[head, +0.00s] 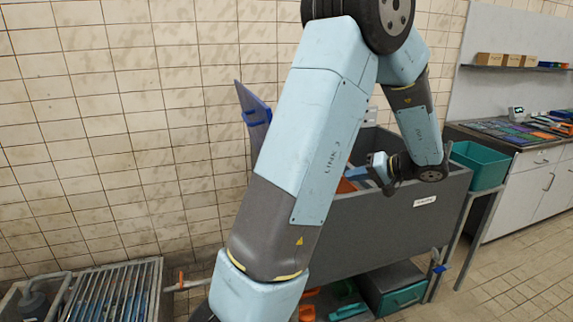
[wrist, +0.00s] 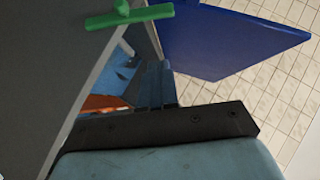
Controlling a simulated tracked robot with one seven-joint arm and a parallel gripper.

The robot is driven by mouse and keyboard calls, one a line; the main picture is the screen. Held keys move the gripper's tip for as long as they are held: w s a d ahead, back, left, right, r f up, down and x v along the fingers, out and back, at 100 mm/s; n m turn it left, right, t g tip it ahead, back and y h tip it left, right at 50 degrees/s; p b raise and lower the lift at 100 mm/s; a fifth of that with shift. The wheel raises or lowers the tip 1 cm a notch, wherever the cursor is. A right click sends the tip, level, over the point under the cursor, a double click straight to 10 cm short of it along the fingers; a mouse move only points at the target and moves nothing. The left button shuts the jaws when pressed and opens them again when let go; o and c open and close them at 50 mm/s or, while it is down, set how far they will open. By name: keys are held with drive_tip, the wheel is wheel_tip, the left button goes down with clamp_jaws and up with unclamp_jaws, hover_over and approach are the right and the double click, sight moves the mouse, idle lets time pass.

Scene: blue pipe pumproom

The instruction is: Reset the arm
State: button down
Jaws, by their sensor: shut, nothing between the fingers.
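My arm (head: 318,150) reaches up and over from the bottom of the head view. It bends down on the right, so that my gripper (head: 352,176) hangs over the grey sink-like trough. In the wrist view my gripper (wrist: 154,72) shows as narrow blue-grey fingers beyond a dark bar. The fingers are together with nothing held between them. They are over the trough opening, near its rim; whether they touch anything is not clear.
The grey trough (head: 400,225) holds blue and orange items (wrist: 105,103). A blue panel (head: 254,118) leans against the tiled wall; a blue panel (wrist: 225,40) is near the fingers. A green handle (wrist: 130,17) crosses the wrist view. A teal bin (head: 478,166) stands right.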

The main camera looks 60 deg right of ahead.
drive_tip(key=w+a+r+n+g+y, duration=0.3)
drive_tip(key=w+a, duration=0.8)
drive_tip(key=w, duration=0.1)
drive_tip(key=w+a+r+n+g+y, duration=0.2)
drive_tip(key=w+a+r+g, duration=0.2)
drive_tip(key=w+a, duration=0.7)
drive_tip(key=w+a+r+n+g+h, duration=0.1)
drive_tip(key=w+a+n, duration=0.1)
drive_tip(key=a, duration=0.6)
drive_tip(key=w+a+r+n+g+h, duration=0.1)
drive_tip(key=w+a+r+n, duration=0.15)
drive_tip(key=a, duration=0.45)
drive_tip(key=s+a+r+n+t+h, duration=0.1)
drive_tip(key=s+a, duration=0.1)
drive_tip(key=a, duration=0.5)
drive_tip(key=s+a+n+h, duration=0.1)
drive_tip(key=s+a+n, duration=0.1)
drive_tip(key=a, duration=0.6)
drive_tip(key=shift+s+r+t, duration=0.35)
drive_tip(key=shift+t, duration=0.05)
drive_tip(key=shift+d, duration=0.1)
